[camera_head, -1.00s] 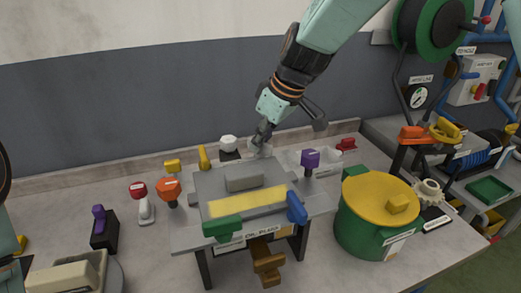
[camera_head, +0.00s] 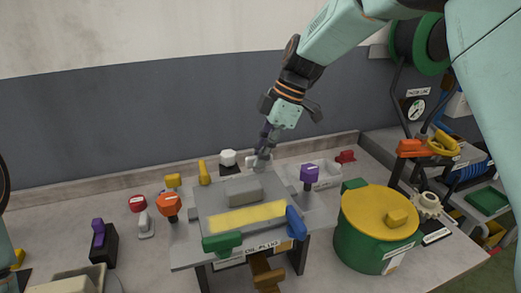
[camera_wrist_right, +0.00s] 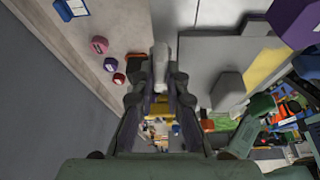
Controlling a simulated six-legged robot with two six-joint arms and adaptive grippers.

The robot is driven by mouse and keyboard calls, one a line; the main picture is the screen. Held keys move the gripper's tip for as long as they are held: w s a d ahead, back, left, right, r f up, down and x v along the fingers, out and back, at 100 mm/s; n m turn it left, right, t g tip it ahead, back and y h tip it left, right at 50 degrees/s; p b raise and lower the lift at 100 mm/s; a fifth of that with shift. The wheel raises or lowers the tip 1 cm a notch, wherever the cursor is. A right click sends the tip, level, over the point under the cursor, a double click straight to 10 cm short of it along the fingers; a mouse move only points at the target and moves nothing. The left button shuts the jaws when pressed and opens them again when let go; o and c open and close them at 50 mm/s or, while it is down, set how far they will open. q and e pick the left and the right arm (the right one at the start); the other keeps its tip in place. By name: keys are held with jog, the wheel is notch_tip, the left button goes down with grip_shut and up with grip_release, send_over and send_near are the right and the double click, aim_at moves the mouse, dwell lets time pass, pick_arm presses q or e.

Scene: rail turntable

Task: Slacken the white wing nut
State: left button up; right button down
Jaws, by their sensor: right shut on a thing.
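The white wing nut (camera_head: 252,162) stands at the back edge of the grey oil-plug fixture (camera_head: 208,191). My right gripper (camera_head: 262,156) comes down on it from above, and its fingers hide part of it. In the right wrist view the pale nut (camera_wrist_right: 160,58) shows between the two fingertips of my right gripper (camera_wrist_right: 160,82), which is shut on it. My left gripper is not in view.
A white knob (camera_head: 228,157) on a dark base and a yellow handle (camera_head: 204,172) stand left of the nut. A purple knob (camera_head: 309,173) stands to its right. A green pot with a yellow lid (camera_head: 375,208) is at the front right.

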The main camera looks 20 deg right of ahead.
jog(key=shift+w+r+n, duration=0.1)
jog(key=shift+r+n, duration=0.05)
jog(key=shift+n, duration=0.35)
jog(key=c, duration=1.4)
grip_release()
jog(key=shift+d, duration=0.15)
jog(key=shift+o, duration=0.2)
jog(key=v, duration=1.2)
jog(key=shift+w, duration=0.1)
